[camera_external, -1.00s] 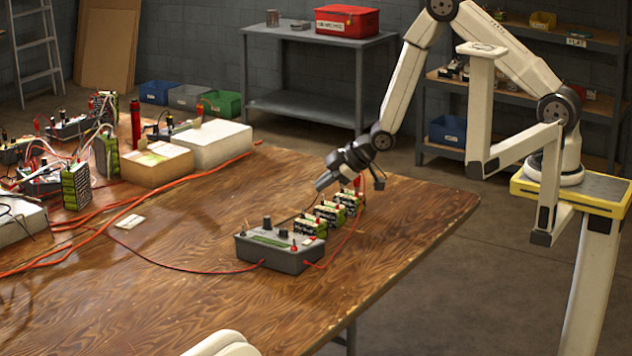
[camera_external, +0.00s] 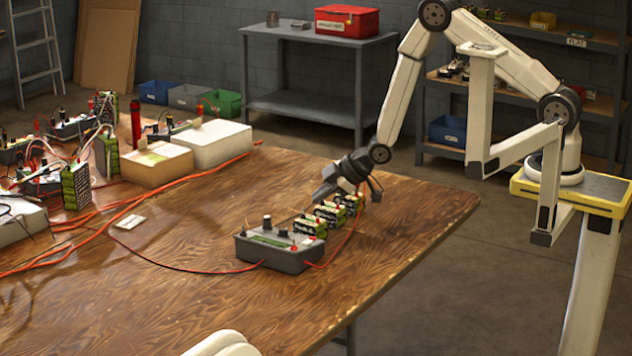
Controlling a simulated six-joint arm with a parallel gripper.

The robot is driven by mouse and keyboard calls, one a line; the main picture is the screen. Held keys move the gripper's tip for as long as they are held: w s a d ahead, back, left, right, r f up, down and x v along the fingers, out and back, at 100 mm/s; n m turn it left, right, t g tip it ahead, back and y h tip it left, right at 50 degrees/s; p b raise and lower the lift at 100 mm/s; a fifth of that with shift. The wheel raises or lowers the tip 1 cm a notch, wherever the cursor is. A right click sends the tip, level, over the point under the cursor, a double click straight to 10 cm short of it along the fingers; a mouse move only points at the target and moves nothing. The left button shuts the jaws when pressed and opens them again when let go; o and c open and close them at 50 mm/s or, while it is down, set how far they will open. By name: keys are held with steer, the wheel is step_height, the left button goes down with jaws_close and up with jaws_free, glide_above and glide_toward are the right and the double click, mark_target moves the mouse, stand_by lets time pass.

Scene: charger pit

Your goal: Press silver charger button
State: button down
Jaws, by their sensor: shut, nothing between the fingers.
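A grey charger box (camera_external: 278,250) sits on the wooden table near its front right. Its top carries dark knobs (camera_external: 267,222) and a small red-tipped part (camera_external: 294,247) near the right corner. I cannot make out a silver button at this size. My gripper (camera_external: 318,195) is shut and empty. It hangs above the table, up and to the right of the charger and beside the battery packs, apart from the charger.
Several green-and-black battery packs (camera_external: 327,213) stand in a row behind the charger. Red cables (camera_external: 190,270) run across the table to it. White and tan blocks (camera_external: 157,162) and wired packs (camera_external: 75,187) fill the far left.

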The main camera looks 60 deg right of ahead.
mark_target(305, 238)
steer(key=shift+a+f, duration=0.2)
steer(key=shift+f, duration=0.85)
steer(key=shift+a+f, duration=0.2)
steer(key=shift+f, duration=0.9)
steer(key=shift+a+f, duration=0.2)
steer(key=shift+f, duration=0.85)
steer(key=shift+a+f, duration=0.15)
steer(key=shift+f, duration=0.6)
stand_by(0.8)
steer(key=shift+r, duration=0.15)
steer(key=shift+d+r, duration=0.2)
steer(key=shift+r, duration=0.4)
steer(key=shift+d+r, duration=0.25)
steer(key=shift+r, duration=1)
steer(key=shift+d+r, duration=0.2)
steer(key=shift+r, duration=1.05)
steer(key=shift+r, duration=0.1)
